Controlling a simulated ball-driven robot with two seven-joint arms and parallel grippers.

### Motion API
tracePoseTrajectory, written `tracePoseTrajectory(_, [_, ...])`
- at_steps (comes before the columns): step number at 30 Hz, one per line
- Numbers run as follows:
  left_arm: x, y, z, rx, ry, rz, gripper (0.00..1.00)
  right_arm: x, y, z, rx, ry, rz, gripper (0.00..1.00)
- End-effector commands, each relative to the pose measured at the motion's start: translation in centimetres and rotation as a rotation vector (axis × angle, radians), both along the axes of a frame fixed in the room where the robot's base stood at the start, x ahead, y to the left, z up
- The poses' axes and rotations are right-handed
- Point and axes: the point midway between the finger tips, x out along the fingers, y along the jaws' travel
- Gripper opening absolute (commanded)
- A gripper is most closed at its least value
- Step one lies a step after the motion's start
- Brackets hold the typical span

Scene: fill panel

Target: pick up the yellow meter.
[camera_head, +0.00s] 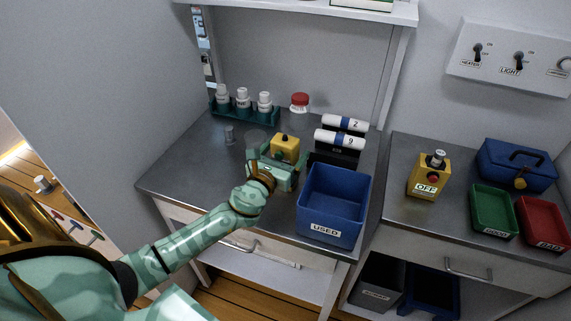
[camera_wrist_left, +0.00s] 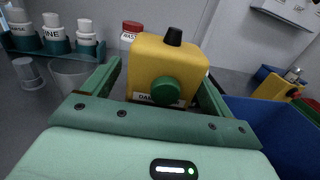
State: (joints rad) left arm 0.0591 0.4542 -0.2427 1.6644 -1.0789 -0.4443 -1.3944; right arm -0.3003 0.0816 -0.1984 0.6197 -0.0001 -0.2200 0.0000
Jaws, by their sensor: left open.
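The yellow meter (camera_head: 285,147) is a small box with a black knob on top and a green knob on its front. It stands upright on the grey worktop (camera_head: 180,165). My left gripper (camera_head: 279,158) is open, with its fingers on either side of the meter. In the left wrist view the meter (camera_wrist_left: 168,65) sits between the two green fingers (camera_wrist_left: 160,92), and its lower part is partly hidden by the gripper. Whether the fingers touch it I cannot tell. My right gripper is not in view.
A blue bin marked USED (camera_head: 333,205) stands close right of the gripper. Numbered white cylinders (camera_head: 340,138) lie in a dark rack behind it. A green rack of white bottles (camera_head: 243,103) and a red-capped jar (camera_head: 299,102) are at the back. The front left worktop is clear.

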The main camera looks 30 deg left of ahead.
Motion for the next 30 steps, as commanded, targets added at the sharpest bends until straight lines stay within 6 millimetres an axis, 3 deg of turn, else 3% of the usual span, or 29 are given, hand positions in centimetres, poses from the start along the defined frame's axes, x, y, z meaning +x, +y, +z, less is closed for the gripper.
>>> tracePoseTrajectory(7, [0.3, 0.0, 0.0, -0.001, 0.000, -0.001, 0.85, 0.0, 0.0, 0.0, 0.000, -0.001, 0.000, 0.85])
tracePoseTrajectory(8, [0.3, 0.0, 0.0, -0.001, 0.000, -0.001, 0.80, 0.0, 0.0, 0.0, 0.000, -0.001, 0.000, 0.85])
tracePoseTrajectory(13, [0.3, 0.0, 0.0, -0.001, 0.000, -0.001, 0.33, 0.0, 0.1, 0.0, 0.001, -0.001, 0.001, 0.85])
tracePoseTrajectory(14, [0.3, 0.0, 0.0, -0.001, 0.000, -0.001, 0.30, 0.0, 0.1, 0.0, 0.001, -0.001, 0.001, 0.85])
tracePoseTrajectory(23, [0.3, 0.0, 0.4, -0.001, -0.001, -0.001, 0.30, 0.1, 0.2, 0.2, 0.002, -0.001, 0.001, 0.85])
tracePoseTrajectory(30, [0.3, 0.1, 3.8, 0.001, -0.005, -0.001, 0.30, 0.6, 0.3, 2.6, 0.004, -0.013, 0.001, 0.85])
